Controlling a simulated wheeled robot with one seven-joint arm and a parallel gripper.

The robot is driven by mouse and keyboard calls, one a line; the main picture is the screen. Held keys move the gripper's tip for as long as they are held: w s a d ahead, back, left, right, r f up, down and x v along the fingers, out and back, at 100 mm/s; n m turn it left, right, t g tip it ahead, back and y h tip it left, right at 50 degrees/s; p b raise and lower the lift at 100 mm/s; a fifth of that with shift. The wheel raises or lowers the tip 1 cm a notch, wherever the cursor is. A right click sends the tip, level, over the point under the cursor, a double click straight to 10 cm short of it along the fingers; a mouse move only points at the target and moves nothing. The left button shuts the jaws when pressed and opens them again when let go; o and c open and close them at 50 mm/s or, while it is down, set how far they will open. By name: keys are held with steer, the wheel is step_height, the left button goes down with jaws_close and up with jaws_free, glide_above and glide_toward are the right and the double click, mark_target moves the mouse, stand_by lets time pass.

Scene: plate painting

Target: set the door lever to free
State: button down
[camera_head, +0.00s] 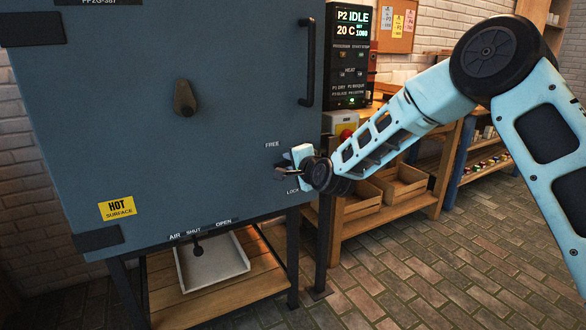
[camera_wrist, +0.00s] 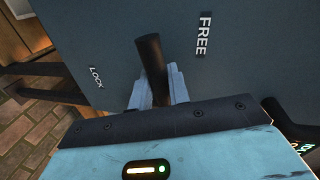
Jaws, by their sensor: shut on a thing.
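The black door lever (camera_wrist: 151,58) is between my gripper's two pale fingers in the wrist view. My gripper (camera_wrist: 158,90) is shut on it. In the head view my gripper (camera_head: 300,164) is at the lower right of the kiln door, and a dark part of the lever (camera_head: 281,172) sticks out to its left. The lever lies between the FREE label (camera_head: 272,145) above and the LOCK label (camera_head: 293,190) below, at neither one. The wrist view shows FREE (camera_wrist: 204,35) to its right and LOCK (camera_wrist: 96,77) to its left. My fingers hide part of the lever.
The blue-grey kiln door (camera_head: 150,80) has a vertical handle (camera_head: 308,62) and a HOT SURFACE sign (camera_head: 116,208). An air lever (camera_head: 197,248) is below. A control panel (camera_head: 352,50) reads IDLE. A wooden bench (camera_head: 420,200) stands at right; brick floor lies open in front.

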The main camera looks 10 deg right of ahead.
steer(key=shift+r+m, duration=0.7)
steer(key=shift+m, duration=0.1)
steer(key=c, duration=1.4)
jaws_free()
steer(key=shift+r, duration=0.1)
steer(key=shift+s, duration=0.1)
steer(key=v, duration=1.1)
steer(key=p+v, duration=0.1)
steer(key=v, duration=0.5)
steer(key=shift+d, duration=0.35)
